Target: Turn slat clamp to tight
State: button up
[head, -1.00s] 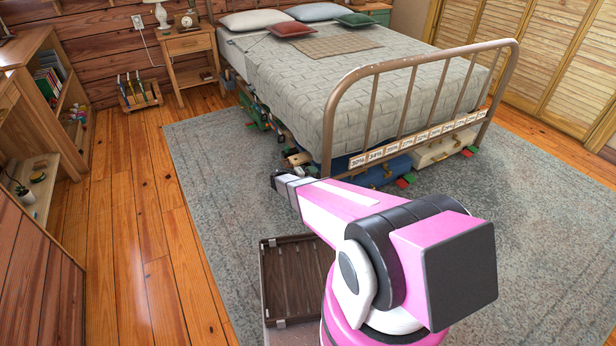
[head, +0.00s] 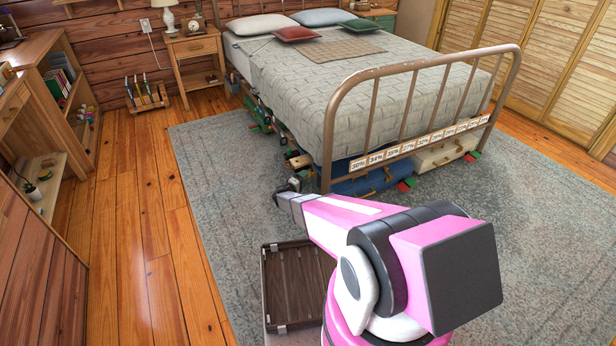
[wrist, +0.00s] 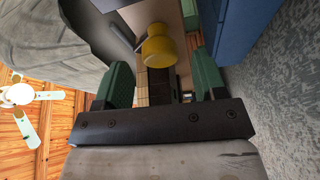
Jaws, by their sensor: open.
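My gripper (head: 284,190) is near the floor beside the bed's near left corner post in the head view. In the wrist view its two green fingers stand apart, and the gripper (wrist: 160,64) is open with nothing pinched. A round yellow knob (wrist: 158,42) shows between and beyond the fingers, probably the slat clamp's knob. I cannot tell how tight the clamp is. In the head view the knob cannot be made out.
The bed's metal foot rail (head: 420,75) stands above my gripper. Blue luggage (head: 375,180) and a pale case (head: 445,153) fill the space under the bed. A slatted brown tray (head: 295,285) lies beside my arm. The rug (head: 220,180) to the left is clear.

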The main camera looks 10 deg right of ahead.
jog(key=shift+x, duration=1.8)
jog(key=c, duration=0.9)
jog(key=shift+n, duration=0.7)
jog(key=o, duration=0.9)
jog(key=shift+s+y, duration=0.15)
jog(key=shift+y, duration=0.15)
jog(key=v, duration=1)
jog(key=shift+s+a, duration=0.15)
jog(key=shift+a, duration=0.2)
